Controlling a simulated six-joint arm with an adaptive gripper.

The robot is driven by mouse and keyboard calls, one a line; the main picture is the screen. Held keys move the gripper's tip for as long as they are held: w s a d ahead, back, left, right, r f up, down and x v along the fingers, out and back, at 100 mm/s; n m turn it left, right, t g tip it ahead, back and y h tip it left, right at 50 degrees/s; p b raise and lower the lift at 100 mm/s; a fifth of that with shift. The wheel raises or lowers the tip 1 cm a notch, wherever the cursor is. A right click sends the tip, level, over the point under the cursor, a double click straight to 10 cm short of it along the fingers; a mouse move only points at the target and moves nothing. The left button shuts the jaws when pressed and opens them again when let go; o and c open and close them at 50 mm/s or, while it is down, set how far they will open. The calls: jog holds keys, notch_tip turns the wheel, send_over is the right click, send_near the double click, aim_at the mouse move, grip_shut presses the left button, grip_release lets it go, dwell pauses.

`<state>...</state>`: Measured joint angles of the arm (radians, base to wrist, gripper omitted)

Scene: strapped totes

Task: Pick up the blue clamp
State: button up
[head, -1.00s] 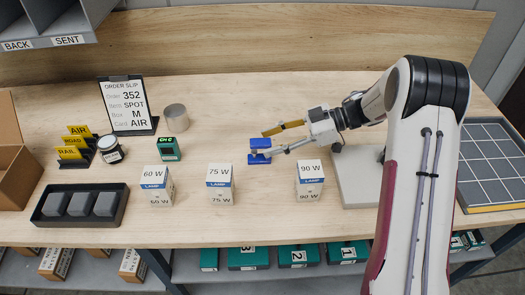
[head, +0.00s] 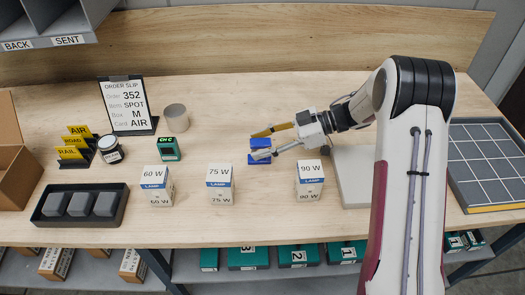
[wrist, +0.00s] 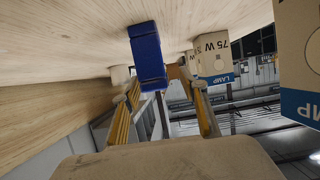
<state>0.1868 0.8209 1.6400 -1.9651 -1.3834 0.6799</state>
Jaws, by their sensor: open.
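The blue clamp (head: 260,146) is a small blue block-like piece on the wooden table, near the middle, behind and right of the 75 W lamp box. My gripper (head: 256,144) is open, reaching in from the right, with its yellow-sided fingers at the clamp and partly covering it. In the wrist view the blue clamp (wrist: 148,55) shows just beyond and between the two fingers (wrist: 165,105). I cannot tell whether a finger touches it.
Lamp boxes marked 60 W (head: 157,186), 75 W (head: 219,185) and 90 W (head: 310,181) stand along the front. A green device (head: 168,149) and a metal cylinder (head: 176,117) are left of the clamp. The table behind the clamp is clear.

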jog(key=x, duration=0.2)
jog(key=shift+w+a+f, duration=0.2)
jog(key=shift+w+a, duration=0.05)
jog(key=shift+a, duration=0.1)
jog(key=shift+x, duration=0.95)
jog(key=shift+r, duration=0.1)
grip_shut()
